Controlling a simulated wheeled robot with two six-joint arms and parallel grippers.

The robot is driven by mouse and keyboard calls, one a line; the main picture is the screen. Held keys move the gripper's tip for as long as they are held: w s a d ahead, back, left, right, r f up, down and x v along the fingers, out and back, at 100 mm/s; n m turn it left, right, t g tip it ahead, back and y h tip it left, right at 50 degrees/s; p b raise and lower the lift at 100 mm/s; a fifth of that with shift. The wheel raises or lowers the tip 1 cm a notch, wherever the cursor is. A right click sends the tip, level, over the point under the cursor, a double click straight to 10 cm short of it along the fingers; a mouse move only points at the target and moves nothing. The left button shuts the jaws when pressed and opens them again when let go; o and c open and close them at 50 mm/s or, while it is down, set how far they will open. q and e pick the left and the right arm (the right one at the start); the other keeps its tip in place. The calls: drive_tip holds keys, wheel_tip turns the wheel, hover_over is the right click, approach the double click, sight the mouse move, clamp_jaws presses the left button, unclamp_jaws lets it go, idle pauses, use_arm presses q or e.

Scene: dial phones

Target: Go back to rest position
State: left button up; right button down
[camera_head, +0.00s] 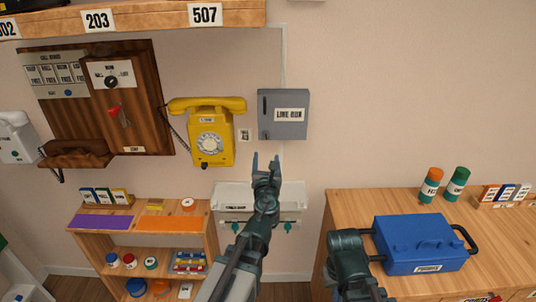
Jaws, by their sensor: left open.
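My left gripper (266,159) is in the middle of the view, with its two fingers apart and pointing up toward the wall. Nothing shows between the fingers. It appears in front of the wall, below the grey line box (283,126) and to the right of the yellow dial phone (209,132). The yellow phone hangs on the wall with its handset across its top.
A blue toolbox (418,245) stands on the wooden cabinet (349,205) at right, with two capped cylinders (431,185) behind it. A white wall box (236,197) is partly hidden behind my left arm. A low shelf (143,239) stands at left, below a wooden phone panel (137,110).

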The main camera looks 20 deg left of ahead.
use_arm(q)
drive_tip(key=shift+s, duration=0.1)
drive_tip(key=s+d+f+n+g+y, duration=0.1)
drive_tip(key=s+f+n+g, duration=0.5)
drive_tip(key=n, duration=0.5)
drive_tip(key=s+d+f+n+g, duration=0.2)
drive_tip(key=s+f+n+g, duration=0.2)
drive_tip(key=f+n, duration=0.5)
drive_tip(key=s+d+f+n+g+h, duration=0.2)
drive_tip(key=s+d+n, duration=0.3)
drive_tip(key=s, duration=0.3)
drive_tip(key=s+d+f+n+g+h, duration=0.2)
drive_tip(key=s+d+f+n+g, duration=0.3)
drive_tip(key=s+d, duration=0.2)
drive_tip(key=shift+s+d+n+g+h, duration=0.2)
drive_tip(key=shift+s+n+g+h, duration=0.1)
drive_tip(key=shift+s+n+h, duration=0.15)
